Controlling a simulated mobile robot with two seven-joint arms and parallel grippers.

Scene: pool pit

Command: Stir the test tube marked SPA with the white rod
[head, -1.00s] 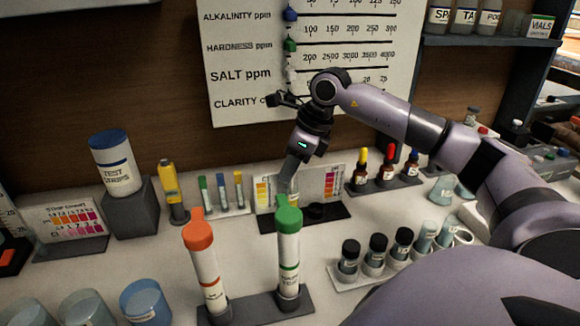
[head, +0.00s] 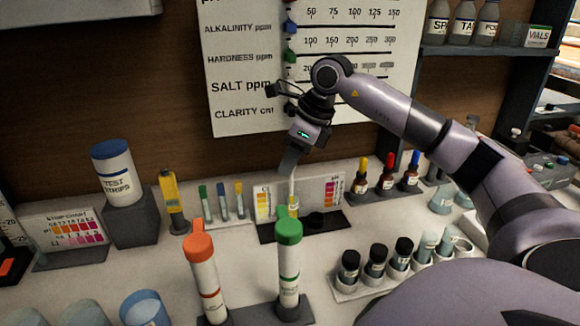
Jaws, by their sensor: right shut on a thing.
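My right gripper (head: 290,166) points down over the back middle of the counter. It is shut on a thin white rod (head: 293,188), which hangs nearly upright below the fingers. The rod's lower end is at a small yellowish tube (head: 294,207) by the dark comparator stand (head: 268,234). The green-capped tube in front partly hides this spot, and I cannot tell whether the rod's tip is inside. I cannot read SPA on any tube; a bottle (head: 438,25) on the shelf has a partly readable "SP" label. My left gripper is not in view.
Orange-capped (head: 204,275) and green-capped (head: 289,265) tubes stand in front. A rack of black-capped vials (head: 375,265) is at right, with dropper bottles (head: 386,182) behind. Small coloured tubes (head: 222,200) stand left of the comparator. My right arm crosses the right side.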

